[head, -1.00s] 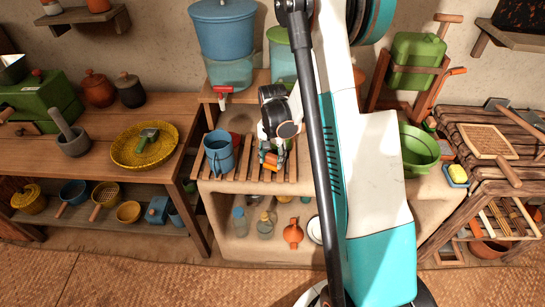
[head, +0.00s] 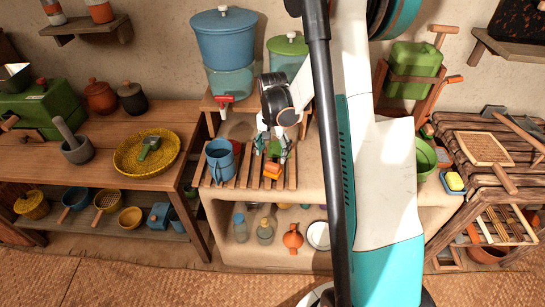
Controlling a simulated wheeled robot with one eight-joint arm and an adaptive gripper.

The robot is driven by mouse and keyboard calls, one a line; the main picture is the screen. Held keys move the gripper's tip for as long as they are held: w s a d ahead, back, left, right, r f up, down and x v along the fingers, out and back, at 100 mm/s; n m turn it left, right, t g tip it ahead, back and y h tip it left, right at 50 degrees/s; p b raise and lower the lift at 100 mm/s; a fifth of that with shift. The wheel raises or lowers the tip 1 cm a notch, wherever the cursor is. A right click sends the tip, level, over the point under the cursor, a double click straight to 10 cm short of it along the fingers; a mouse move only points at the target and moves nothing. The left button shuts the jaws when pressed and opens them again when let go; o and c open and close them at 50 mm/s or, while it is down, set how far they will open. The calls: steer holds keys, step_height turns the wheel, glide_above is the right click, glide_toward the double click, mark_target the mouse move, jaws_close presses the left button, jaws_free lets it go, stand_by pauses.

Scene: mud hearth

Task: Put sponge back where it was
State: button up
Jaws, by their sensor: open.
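A small orange block (head: 272,170) lies on the wooden slatted rack (head: 222,178), below my gripper. It may be the sponge; it is too small to be sure. A green piece (head: 274,147) shows just behind it, between the fingers, and I cannot tell whether the two are joined. My gripper (head: 273,155) points down over the rack with its fingers spread, one on each side of the green piece. A yellow block (head: 454,180) in a blue dish sits at the counter's right end and also looks sponge-like.
A blue mug (head: 219,160) stands on the rack left of my gripper. A blue water dispenser (head: 223,40) and a green-lidded jar (head: 288,52) stand behind. A green bowl (head: 426,158) is partly hidden by my arm. The left table holds a yellow basket (head: 147,152).

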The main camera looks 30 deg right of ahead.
mark_target(272, 164)
steer(key=shift+r+p, duration=0.55)
steer(key=shift+r, duration=1.85)
